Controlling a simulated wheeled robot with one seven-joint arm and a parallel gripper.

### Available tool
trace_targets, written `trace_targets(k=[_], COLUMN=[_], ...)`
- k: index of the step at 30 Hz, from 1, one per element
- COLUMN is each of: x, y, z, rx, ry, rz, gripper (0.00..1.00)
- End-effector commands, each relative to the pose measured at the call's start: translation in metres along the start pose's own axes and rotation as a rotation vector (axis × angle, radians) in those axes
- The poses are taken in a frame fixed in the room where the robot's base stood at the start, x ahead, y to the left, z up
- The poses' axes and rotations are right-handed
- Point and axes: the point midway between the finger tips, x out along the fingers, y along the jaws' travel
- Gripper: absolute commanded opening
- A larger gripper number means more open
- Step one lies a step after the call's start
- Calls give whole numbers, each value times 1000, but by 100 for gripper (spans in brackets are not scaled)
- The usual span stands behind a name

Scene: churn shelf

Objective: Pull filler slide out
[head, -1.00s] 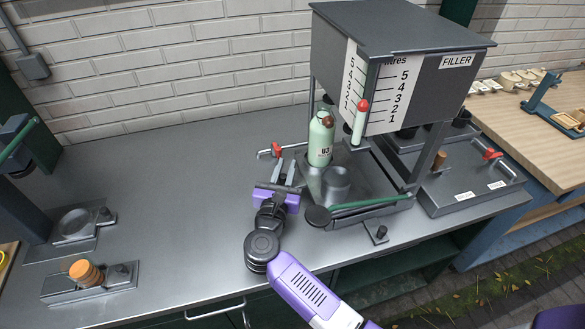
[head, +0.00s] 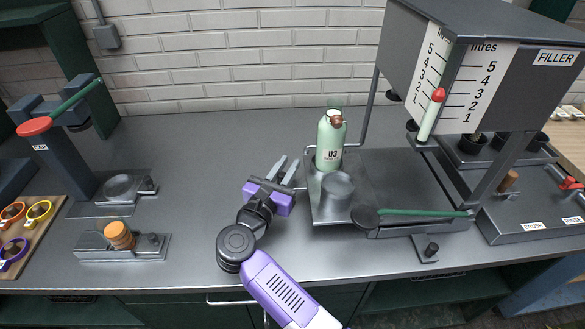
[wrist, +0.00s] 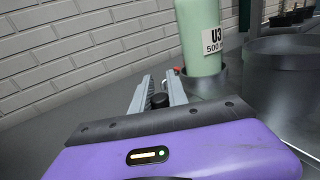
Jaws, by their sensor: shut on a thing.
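The filler slide (head: 325,208) is a grey plate sticking out to the left from under the filler (head: 500,60). The handle is mostly hidden; a small red part (wrist: 178,70) shows by the fingertips in the wrist view. The bottle (wrist: 200,35) is just beyond them.
A green lever with a dark round knob (head: 365,217) crosses the filler's front. A capper-like press (head: 65,150) and a block with a cork (head: 119,235) stand at the left. The bench between them and my gripper is clear.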

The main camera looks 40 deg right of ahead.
Motion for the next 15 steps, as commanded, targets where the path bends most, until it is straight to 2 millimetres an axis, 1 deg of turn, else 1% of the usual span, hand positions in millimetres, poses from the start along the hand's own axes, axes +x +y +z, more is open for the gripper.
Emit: trace_targets(k=[4, 5, 6, 8, 15], x=[0, 0, 0, 0, 0], y=[0, 0, 0, 0, 0], z=[0, 0, 0, 0, 0], rx=[1, 1, 1, 1, 1], ry=[1, 1, 1, 1, 0], rz=[0, 0, 0, 0, 0], gripper=[0, 21, 29, 41, 41])
